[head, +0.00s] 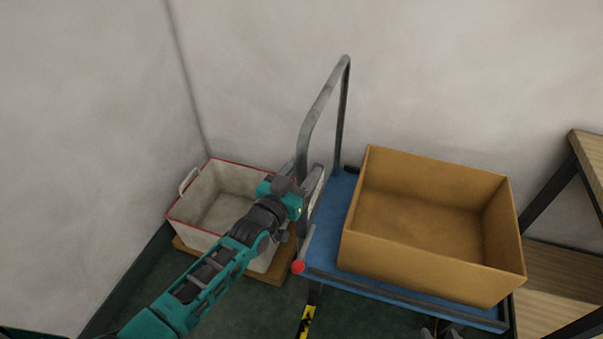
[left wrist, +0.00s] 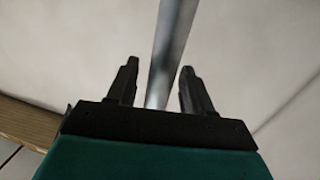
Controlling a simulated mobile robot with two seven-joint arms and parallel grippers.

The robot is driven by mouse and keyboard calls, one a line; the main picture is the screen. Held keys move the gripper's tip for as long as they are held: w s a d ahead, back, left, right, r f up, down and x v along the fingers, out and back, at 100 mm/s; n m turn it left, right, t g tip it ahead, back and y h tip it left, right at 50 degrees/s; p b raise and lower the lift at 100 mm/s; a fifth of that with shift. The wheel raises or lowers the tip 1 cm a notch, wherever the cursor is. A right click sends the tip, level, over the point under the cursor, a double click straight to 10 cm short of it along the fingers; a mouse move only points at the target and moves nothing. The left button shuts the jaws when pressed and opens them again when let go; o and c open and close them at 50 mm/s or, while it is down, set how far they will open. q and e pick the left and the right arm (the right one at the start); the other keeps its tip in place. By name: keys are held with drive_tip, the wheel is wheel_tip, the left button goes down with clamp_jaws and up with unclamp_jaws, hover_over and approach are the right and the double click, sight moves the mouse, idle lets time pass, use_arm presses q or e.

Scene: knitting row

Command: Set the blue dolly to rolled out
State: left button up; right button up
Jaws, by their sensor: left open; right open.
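The blue dolly (head: 335,207) stands against the back wall with a grey tube handle (head: 324,98) rising at its left end. My left gripper (head: 311,192) is at the lower part of the handle's near post. In the left wrist view, the grey post (left wrist: 168,60) shows between the two open fingers (left wrist: 158,88), with a gap on both sides; I cannot tell how deep it sits between them. My right gripper (head: 440,331) shows only in part at the bottom edge, apart from the dolly's handle.
A large open cardboard box (head: 430,270) sits on the dolly. A white bin with a red rim (head: 190,226) stands on a wooden base left of the dolly. A wooden shelf (head: 560,270) is close on the right. Black-and-yellow striping (head: 306,321) shows in front of the dolly.

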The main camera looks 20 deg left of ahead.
use_arm(q)
drive_tip(key=shift+c, duration=0.4)
clamp_jaws()
